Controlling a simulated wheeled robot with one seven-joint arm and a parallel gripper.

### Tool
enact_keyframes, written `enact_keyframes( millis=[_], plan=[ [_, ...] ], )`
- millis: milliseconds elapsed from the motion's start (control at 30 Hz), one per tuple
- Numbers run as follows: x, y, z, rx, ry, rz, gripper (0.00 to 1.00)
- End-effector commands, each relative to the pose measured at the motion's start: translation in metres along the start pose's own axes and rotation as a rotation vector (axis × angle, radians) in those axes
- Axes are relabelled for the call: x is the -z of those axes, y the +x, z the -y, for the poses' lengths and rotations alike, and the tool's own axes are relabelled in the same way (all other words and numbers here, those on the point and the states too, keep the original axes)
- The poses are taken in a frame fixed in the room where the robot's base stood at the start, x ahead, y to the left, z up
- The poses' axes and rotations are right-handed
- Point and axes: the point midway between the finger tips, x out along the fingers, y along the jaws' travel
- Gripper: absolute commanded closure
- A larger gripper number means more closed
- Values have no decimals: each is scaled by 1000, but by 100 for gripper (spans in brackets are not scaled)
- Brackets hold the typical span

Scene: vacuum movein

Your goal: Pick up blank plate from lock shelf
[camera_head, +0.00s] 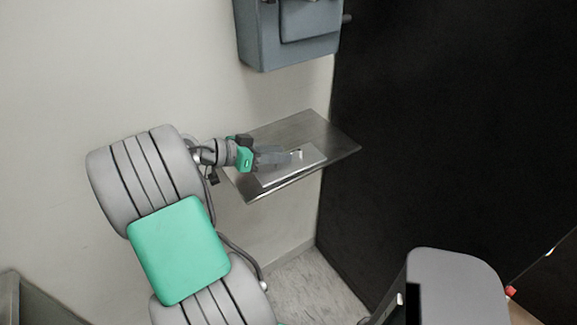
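A flat light grey plate (309,161) lies on a dark metal shelf (335,142) fixed at the wall corner. My gripper (294,156) reaches in from the left, its fingers over the plate's upper surface. A small bright piece shows at the fingertips. The picture is too small to tell whether the fingers touch the plate or are closed on anything. Part of the plate is hidden beneath the gripper.
A blue-grey box (262,45) hangs on the wall above the shelf. A black panel (430,130) stands directly right of the shelf. A pale wall (100,70) is behind my arm. Grey floor (312,285) shows below.

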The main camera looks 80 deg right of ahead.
Motion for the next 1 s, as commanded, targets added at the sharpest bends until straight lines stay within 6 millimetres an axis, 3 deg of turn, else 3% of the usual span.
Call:
enact_keyframes(
  millis=[100, 233, 433, 833, 1000],
  plan=[
    [3, 24, -2, -6, -1, 1, 68],
    [2, 38, -1, -1, 0, 1, 68],
    [1, 38, 0, 1, 0, 1, 68],
    [1, 38, 0, 1, -1, 1, 100],
    [1, 38, 0, 1, -1, 1, 100]
  ],
)
